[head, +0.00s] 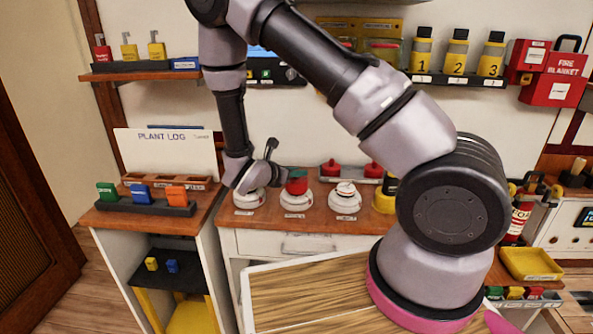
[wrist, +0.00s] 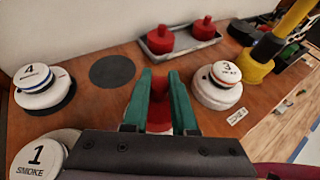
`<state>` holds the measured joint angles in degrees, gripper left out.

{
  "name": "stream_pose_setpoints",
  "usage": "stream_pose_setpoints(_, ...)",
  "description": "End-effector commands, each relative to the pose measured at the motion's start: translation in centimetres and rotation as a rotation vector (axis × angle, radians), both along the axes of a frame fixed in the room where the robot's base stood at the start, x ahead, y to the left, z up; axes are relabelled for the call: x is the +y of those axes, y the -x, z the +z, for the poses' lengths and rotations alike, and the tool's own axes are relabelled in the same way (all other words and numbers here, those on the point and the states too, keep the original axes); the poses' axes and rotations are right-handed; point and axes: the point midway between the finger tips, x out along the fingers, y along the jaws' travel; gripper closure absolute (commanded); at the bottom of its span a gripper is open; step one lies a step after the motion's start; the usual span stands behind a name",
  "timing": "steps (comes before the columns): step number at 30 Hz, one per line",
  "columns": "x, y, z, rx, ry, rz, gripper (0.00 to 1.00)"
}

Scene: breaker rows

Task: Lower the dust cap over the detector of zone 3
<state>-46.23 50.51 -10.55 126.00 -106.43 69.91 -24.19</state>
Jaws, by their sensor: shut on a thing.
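My gripper (wrist: 160,85) has its green fingers closed on the knob of a red dust cap (wrist: 158,126). In the head view my gripper (head: 294,176) holds the red cap (head: 298,187) at the middle white detector (head: 297,203). I cannot tell whether the cap touches that detector. The zone 3 detector (wrist: 216,90), white with a red ring and a "3" on top, stands uncapped to the right of my gripper. In the head view the zone 3 detector (head: 345,202) is the rightmost of the row.
Two more red caps sit on a grey tray (wrist: 181,40) behind. Detector 1 (wrist: 38,158) and detector 4 (wrist: 44,88) stand to the left. A black disc (wrist: 112,70) lies on the wooden counter. A yellow and black object (wrist: 270,45) stands right of detector 3.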

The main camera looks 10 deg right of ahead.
Motion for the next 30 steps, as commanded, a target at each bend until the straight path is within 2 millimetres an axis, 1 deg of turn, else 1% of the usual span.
stream_pose_setpoints(17, 0.0, 0.0, -1.5, 0.0, 0.0, 0.0, 1.0)
stream_pose_setpoints(18, 0.0, 0.0, -1.4, -0.001, -0.001, 0.0, 0.63)
stream_pose_setpoints(20, 0.0, 0.0, -1.4, -0.001, -0.001, 0.0, 0.4)
stream_pose_setpoints(30, 0.1, 0.1, -1.3, -0.001, -0.001, 0.001, 0.4)
